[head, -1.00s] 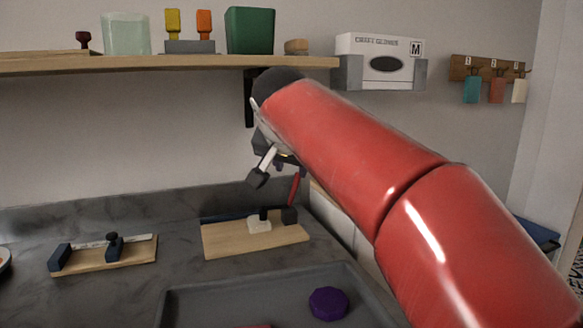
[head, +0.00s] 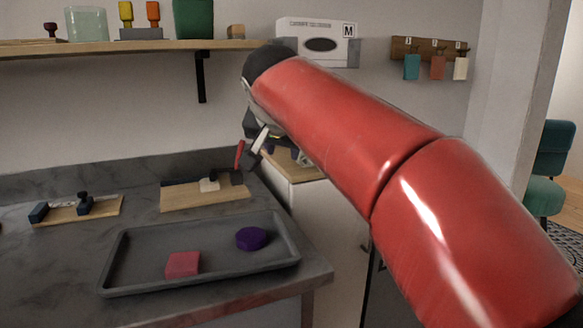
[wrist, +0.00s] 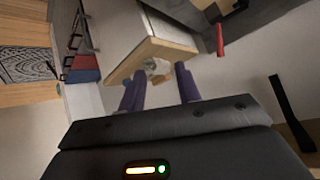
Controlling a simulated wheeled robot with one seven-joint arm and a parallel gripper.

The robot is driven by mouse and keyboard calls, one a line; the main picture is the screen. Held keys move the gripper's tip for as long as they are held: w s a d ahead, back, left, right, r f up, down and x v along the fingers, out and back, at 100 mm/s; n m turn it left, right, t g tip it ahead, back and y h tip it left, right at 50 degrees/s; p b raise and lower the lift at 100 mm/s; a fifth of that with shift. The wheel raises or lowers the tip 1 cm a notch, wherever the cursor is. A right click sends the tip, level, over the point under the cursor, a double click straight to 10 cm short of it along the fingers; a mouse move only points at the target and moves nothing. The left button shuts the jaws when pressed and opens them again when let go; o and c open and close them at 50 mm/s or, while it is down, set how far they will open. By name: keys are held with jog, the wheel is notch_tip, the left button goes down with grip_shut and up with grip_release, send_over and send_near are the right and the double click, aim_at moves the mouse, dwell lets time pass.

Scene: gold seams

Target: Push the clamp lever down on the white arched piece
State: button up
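A small white piece (head: 209,184) sits on a wooden board (head: 205,201) on the grey counter; its arch is too small to make out. Beside it is a dark clamp (head: 236,178) with a red lever (head: 239,155) standing up, slightly tilted. The red lever also shows at the upper right of the wrist view (wrist: 220,40). My gripper (head: 258,146) is in the air, to the right of the lever in the head view and partly hidden by my red arm. In the wrist view its two dark purple fingers (wrist: 159,80) are apart with nothing held between them.
A grey tray (head: 200,279) holds a pink block (head: 183,264) and a purple piece (head: 251,238). Another wooden fixture (head: 77,211) lies at left. A wood-topped white cabinet (head: 291,168) stands right of the counter, with a small pale object on it. A shelf (head: 130,47) hangs above.

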jog(key=s+d+f+n+g, duration=0.2)
jog(key=s+d+f+g, duration=0.1)
jog(key=s+d+f, duration=1.1)
jog(key=s+d+f+n+g, duration=0.1)
jog(key=s+d+f, duration=0.1)
jog(key=s+f, duration=1)
jog(key=shift+s+d+f, duration=0.3)
jog(key=shift+s+d, duration=0.05)
jog(key=shift+s, duration=0.3)
